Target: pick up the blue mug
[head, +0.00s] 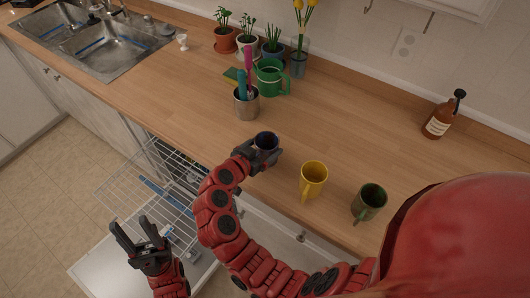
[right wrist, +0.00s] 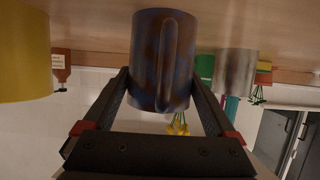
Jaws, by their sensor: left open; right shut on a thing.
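The dark blue mug (head: 266,141) is near the counter's front edge in the head view. In the right wrist view the mug (right wrist: 163,60) fills the middle, upside down in the picture, with its handle facing the camera. My right gripper (head: 257,151) is shut on the mug, with one finger on each side of it in the right wrist view (right wrist: 161,85). I cannot tell whether the mug's base touches the counter. My left gripper (head: 138,236) is open and empty, low in front of the counter near the dishwasher rack.
A yellow mug (head: 314,178) and a green mug (head: 370,201) stand right of the blue mug. A brown bottle (head: 438,122) stands at back right. The open dishwasher rack (head: 130,185) lies below.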

